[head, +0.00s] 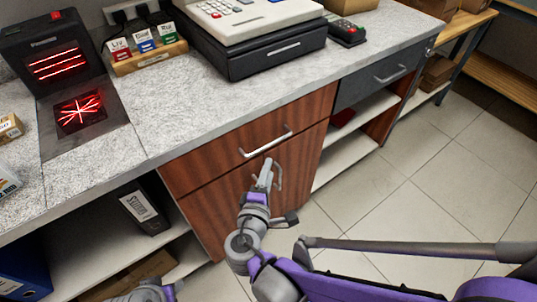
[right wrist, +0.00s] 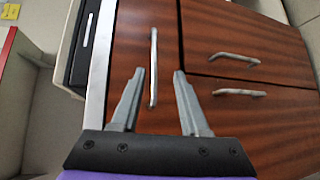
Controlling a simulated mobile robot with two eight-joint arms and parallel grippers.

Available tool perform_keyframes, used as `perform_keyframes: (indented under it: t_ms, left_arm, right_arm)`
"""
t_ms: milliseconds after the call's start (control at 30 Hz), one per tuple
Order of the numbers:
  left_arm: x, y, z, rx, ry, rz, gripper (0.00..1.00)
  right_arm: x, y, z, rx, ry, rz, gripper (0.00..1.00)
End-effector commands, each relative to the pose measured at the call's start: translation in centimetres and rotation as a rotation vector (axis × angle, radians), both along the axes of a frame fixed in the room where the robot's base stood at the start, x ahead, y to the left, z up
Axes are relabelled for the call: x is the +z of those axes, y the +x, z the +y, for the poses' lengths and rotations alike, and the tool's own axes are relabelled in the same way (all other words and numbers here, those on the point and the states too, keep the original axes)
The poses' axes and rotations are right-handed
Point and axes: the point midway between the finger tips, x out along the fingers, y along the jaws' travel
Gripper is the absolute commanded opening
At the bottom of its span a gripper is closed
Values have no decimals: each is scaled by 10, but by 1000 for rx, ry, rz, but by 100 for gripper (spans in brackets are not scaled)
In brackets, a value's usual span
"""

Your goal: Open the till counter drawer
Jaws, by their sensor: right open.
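The till counter drawer is the wide reddish-brown wood front (head: 220,150) under the grey countertop, and it looks closed. Its silver bar handle (head: 266,143) runs along the front. In the right wrist view the handle (right wrist: 153,65) stands upright between my fingers in the picture, nearer the left one. My right gripper (head: 266,166) is open and empty, just below the handle in the head view. In the right wrist view its open fingers (right wrist: 159,72) point at the drawer front. I cannot tell whether they touch the handle. My left gripper is not in view.
Below the drawer are wood cabinet doors with bar handles (right wrist: 236,58). A grey drawer (head: 375,82) sits to the right, with open shelves below it. A cash register (head: 265,45), card terminal (head: 347,32) and red-lit scanner (head: 55,65) stand on the counter. Tiled floor lies clear at right.

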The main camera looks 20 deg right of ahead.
Motion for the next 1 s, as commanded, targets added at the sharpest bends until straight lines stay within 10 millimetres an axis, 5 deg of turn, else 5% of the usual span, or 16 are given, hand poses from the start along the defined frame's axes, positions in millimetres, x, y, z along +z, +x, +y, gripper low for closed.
perform_keyframes:
  t_ms: [167,700,1000]
  left_arm:
    - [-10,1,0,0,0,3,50]
    - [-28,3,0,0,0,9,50]
    - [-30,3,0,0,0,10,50]
  right_arm:
    - [-2,11,10,30,-52,-33,45]
    - [-14,91,-30,28,-52,-32,45]
    - [-15,102,-35,31,-51,-32,45]
